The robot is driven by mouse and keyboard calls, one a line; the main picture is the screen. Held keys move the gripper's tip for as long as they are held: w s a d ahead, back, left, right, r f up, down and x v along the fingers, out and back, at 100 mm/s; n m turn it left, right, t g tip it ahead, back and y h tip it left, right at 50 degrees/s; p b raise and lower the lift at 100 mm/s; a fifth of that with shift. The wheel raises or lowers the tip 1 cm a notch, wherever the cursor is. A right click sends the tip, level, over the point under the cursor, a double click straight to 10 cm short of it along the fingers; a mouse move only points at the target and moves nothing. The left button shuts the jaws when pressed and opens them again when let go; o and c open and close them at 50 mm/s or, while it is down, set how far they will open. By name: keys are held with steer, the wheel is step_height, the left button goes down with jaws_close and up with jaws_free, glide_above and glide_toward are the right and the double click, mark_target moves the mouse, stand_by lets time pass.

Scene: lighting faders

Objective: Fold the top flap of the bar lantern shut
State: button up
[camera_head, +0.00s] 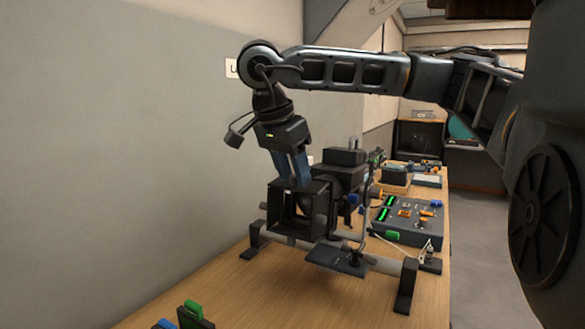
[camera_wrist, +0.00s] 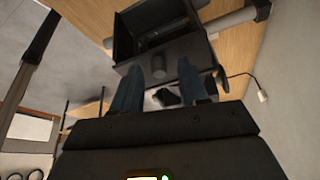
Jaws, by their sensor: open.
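The bar lantern (camera_head: 347,178) is a black boxy fixture on a grey bar stand above the wooden table. Its square black flap frame (camera_head: 276,212) faces the near left in the head view. In the wrist view the open frame (camera_wrist: 122,46) shows a dark interior, with a flat black panel (camera_wrist: 172,54) on the side toward me. This panel looks like the top flap, standing out, but its exact angle is unclear. My gripper (camera_head: 300,185) points down at the frame's upper edge. Its two blue fingers (camera_wrist: 160,66) are apart with nothing held between them. Whether they touch the flap is unclear.
A control desk (camera_head: 408,222) with green lights and orange and blue knobs stands right of the lantern. A dark plate (camera_head: 336,260) sits low in front. The stand's bar and feet (camera_head: 405,290) cross the table. A grey wall (camera_head: 110,140) bounds the left.

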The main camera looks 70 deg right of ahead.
steer(key=shift+c, duration=0.3)
jaws_close()
